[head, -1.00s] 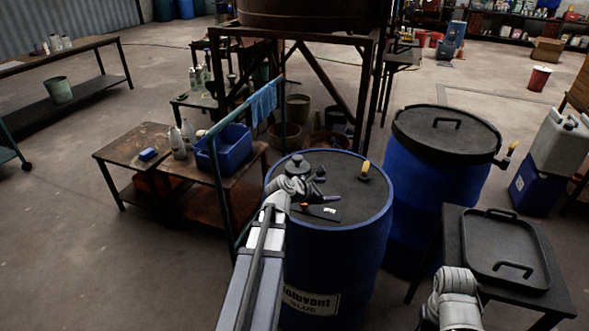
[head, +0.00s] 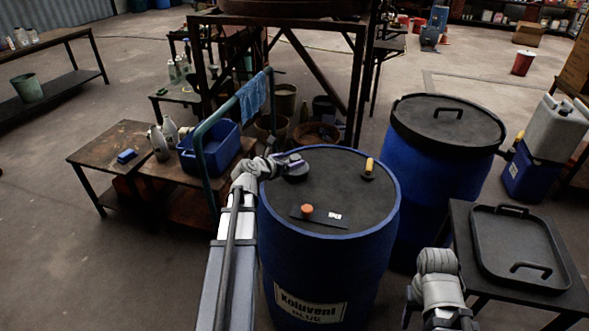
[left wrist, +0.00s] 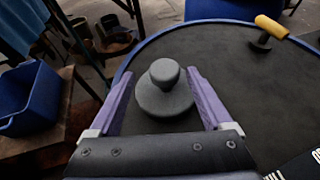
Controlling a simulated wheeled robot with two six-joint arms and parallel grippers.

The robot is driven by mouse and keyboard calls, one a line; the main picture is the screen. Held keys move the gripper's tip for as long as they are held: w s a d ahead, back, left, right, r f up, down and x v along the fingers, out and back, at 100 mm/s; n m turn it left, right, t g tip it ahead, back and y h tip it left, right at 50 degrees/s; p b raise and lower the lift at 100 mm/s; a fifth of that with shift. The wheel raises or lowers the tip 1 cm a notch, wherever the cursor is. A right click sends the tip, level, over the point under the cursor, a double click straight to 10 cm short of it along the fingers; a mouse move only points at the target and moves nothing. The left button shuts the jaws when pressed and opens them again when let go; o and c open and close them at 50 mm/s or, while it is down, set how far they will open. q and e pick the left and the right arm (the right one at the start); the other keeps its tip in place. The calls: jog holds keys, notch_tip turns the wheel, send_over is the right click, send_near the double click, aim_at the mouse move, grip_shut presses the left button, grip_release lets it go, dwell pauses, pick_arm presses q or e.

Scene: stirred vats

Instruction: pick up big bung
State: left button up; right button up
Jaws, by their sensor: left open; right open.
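The big bung (head: 296,177), a dark grey round plug with a knob on top, sits on the black top of the near blue drum (head: 330,255), towards its left rim. In the left wrist view the bung (left wrist: 163,90) stands upright between the two purple fingers. My left gripper (head: 290,161) is open around the bung, with gaps showing on both sides of the knob. In the head view the gripper partly hides the bung. My right gripper (head: 410,299) is at the bottom right, away from the drum, empty as far as I can see.
A yellow-handled piece (head: 369,168) and a dark plate with an orange knob (head: 307,211) are on the same drum top. A second lidded blue drum (head: 440,190) stands behind right. A black tray (head: 490,235) lies on the right table. A blue bin (head: 212,150) stands left.

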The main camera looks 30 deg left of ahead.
aim_at(299, 158)
pick_arm(q)
jog(key=shift+d+b+x, duration=0.15)
jog(key=shift+b+x, duration=0.35)
jog(key=shift+x, duration=1)
jog(key=shift+d+b+x, duration=0.1)
jog(key=shift+b+x, duration=0.4)
jog(key=shift+x, duration=1)
jog(key=shift+s, duration=0.1)
jog(key=shift+c, duration=0.4)
grip_shut()
